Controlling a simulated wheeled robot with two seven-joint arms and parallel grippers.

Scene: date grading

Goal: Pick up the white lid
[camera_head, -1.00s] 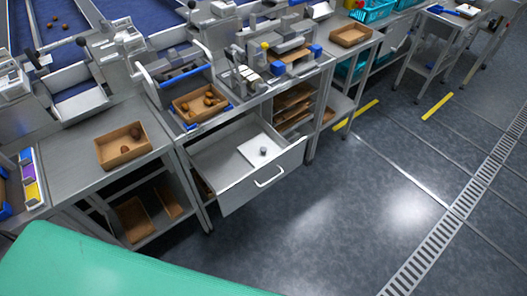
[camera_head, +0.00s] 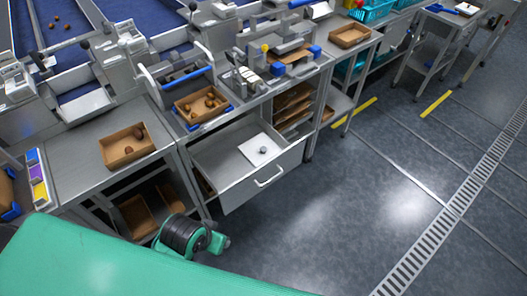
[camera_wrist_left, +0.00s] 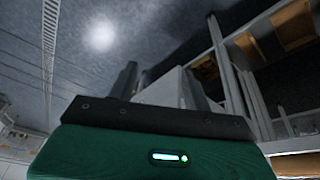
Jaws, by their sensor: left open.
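The white lid (camera_head: 260,150) is a flat square with a small grey knob on top. It lies in the open grey drawer (camera_head: 225,153) below the bench in the head view. My left gripper (camera_wrist_left: 172,85) shows in the left wrist view, with its dark fingers spread apart and nothing visibly held. In the head view only a green and black part of my arm shows, low and in front of the drawer; the gripper itself is not clear there. I cannot make out the lid in the left wrist view. My right gripper is not in view.
The drawer front with its handle (camera_head: 268,177) stands out over the floor. A brown tray (camera_head: 126,158) with dates sits on the left bench, and another tray (camera_head: 181,116) with several dates stands above the drawer. Open floor (camera_head: 340,210) lies to the right.

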